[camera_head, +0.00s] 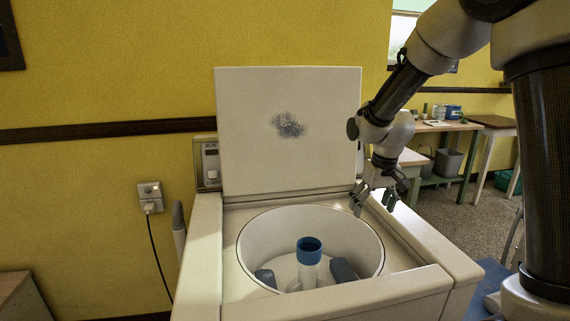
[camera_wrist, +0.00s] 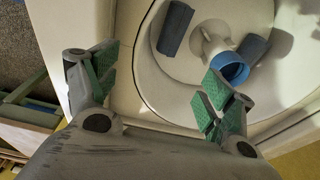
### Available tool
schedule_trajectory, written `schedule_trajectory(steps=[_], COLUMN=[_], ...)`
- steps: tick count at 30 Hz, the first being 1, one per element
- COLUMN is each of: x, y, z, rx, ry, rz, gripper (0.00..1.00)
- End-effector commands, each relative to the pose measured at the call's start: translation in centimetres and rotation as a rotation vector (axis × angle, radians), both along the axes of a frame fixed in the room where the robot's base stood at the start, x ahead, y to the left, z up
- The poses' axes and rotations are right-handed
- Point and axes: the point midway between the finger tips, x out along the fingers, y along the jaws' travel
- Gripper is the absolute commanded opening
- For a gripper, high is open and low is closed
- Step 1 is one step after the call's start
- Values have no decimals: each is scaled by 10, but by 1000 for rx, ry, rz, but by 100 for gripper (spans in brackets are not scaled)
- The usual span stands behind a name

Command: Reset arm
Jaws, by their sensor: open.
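My gripper (camera_head: 375,200) is open and empty, pointing down above the right rear rim of the washer (camera_head: 425,242). In the wrist view its two green-padded fingers (camera_wrist: 155,90) stand wide apart with nothing between them. The washer's square lid (camera_head: 290,165) is raised upright at the back, with a dark smudge on it. The round tub (camera_head: 255,235) is open. A white central post with a blue top (camera_head: 309,251) stands in it, and blue-grey blocks (camera_head: 343,270) lie beside the post. The post's blue ring (camera_wrist: 230,68) also shows in the wrist view.
A wall outlet (camera_head: 150,196) with a plugged cord is left of the washer. Tables (camera_head: 448,126) with small items stand at the back right, with a grey bin (camera_head: 447,163) below.

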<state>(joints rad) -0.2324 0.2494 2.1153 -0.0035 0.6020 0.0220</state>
Motion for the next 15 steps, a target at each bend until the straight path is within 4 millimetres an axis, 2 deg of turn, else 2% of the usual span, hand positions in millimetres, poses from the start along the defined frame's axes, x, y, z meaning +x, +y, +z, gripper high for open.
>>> schedule_trajectory(steps=[1,6,10,15], x=[-17,-87,-147,-220], y=[-14,-53,-78,-99], z=[28,92,125,143], rx=[6,15,19,22], ry=[-24,-74,-114,-163], rz=[-20,-79,-122,-174], gripper=[82,82,82,82])
